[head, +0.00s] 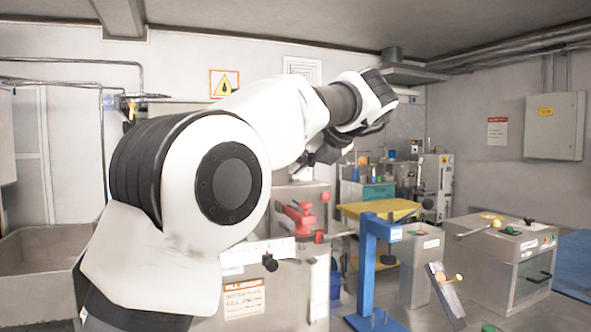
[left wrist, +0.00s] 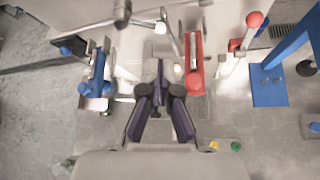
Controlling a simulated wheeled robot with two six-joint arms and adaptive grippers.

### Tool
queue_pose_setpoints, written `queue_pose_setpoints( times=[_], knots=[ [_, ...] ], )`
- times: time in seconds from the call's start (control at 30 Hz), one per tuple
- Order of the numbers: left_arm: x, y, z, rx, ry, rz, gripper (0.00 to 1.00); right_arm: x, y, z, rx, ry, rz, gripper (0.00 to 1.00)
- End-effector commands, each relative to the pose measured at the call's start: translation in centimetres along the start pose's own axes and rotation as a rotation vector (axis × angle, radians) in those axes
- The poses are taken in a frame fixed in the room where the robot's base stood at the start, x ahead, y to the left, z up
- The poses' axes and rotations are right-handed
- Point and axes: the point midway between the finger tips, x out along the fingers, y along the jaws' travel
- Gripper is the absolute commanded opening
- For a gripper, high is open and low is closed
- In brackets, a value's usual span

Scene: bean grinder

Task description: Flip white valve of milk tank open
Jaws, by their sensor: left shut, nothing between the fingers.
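My left gripper (left wrist: 160,88) is shut and empty in the left wrist view, its dark fingers together. It points down over a pale tank and its fittings. A thin white lever (left wrist: 172,36), which may be the white valve, lies just beyond the fingertips, apart from them as far as I can tell. A red valve (left wrist: 195,62) is to its right and a blue valve (left wrist: 98,72) to its left. In the head view my left arm covers much of the tank (head: 318,262), and the red valve (head: 300,216) shows beside it. I cannot make out the white valve there. My right gripper is not in view.
A blue stand (head: 367,262) rises right of the tank in the head view. Further right are a grey cabinet (head: 505,265) and a yellow-topped table (head: 378,209). A large basin (head: 45,260) is at the left.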

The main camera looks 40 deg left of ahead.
Motion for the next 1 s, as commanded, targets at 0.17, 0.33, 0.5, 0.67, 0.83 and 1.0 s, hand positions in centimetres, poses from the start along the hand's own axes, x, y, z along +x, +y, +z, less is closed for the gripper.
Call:
queue_pose_setpoints(
  times=[0.17,0.33,0.5,0.67,0.83,1.0],
  knots=[
    [4.1,0.0,-0.1,0.001,0.005,0.001,0.00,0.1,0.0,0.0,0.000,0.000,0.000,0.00],
    [7.8,0.0,-0.1,0.001,0.005,0.000,0.00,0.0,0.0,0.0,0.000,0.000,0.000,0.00],
    [10.4,0.0,0.0,0.000,0.003,0.000,0.00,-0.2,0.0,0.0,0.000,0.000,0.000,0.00],
    [11.3,0.0,0.0,0.000,0.002,0.000,0.00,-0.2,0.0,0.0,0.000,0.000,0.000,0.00],
    [11.3,0.0,-0.1,0.000,0.001,0.000,0.00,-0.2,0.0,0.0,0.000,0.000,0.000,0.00],
    [11.3,-0.1,0.0,0.002,0.001,0.001,0.00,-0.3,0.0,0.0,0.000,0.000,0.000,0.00]
  ],
)
